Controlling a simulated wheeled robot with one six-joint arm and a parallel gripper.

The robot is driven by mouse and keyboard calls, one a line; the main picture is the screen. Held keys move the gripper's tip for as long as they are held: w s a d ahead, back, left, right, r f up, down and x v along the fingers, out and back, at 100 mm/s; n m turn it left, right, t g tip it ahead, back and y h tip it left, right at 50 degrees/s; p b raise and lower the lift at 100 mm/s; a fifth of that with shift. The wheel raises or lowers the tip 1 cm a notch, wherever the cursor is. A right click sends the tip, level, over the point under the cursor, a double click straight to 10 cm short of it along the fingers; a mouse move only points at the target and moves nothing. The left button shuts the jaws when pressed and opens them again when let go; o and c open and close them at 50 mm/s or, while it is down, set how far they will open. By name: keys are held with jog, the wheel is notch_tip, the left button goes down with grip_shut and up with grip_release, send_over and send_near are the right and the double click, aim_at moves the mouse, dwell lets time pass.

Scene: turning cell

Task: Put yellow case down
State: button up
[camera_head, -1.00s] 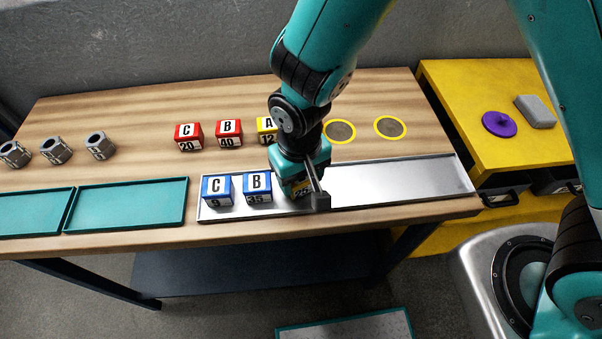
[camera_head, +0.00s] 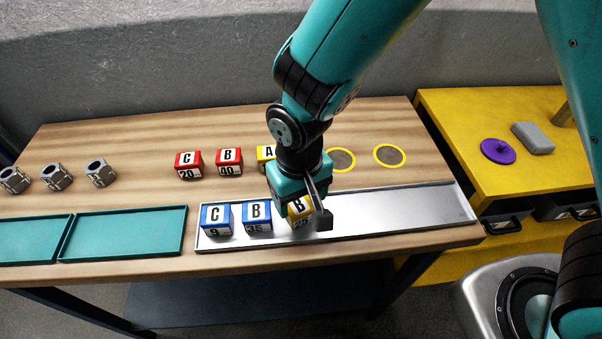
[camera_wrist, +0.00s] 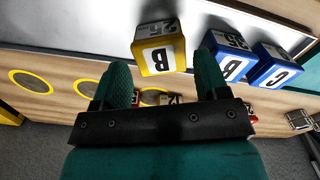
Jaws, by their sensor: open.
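The yellow case (camera_head: 300,210), marked B, stands upright in the metal tray (camera_head: 400,212), to the right of two blue cases. It also shows in the wrist view (camera_wrist: 160,54), beyond my fingertips. My gripper (camera_head: 318,205) is just above and behind it, partly covering it in the head view. In the wrist view my gripper (camera_wrist: 165,80) has its two fingers spread apart with nothing between them, and the case stands clear of them.
Blue cases C (camera_head: 217,219) and B (camera_head: 257,217) stand in the tray's left part. Red cases (camera_head: 189,165) and another yellow case (camera_head: 266,156) stand behind. Teal trays (camera_head: 122,233) lie left. The tray's right part is bare.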

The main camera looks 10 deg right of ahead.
aim_at(300, 206)
notch_tip(300, 206, up, 9)
jog(key=s+d+r+n+y, duration=0.3)
jog(key=s+d+r+y, duration=0.1)
jog(key=s+d+r, duration=0.6)
jog(key=shift+s+r+b, duration=0.15)
jog(key=shift+s+b, duration=0.05)
jog(key=shift+b, duration=0.2)
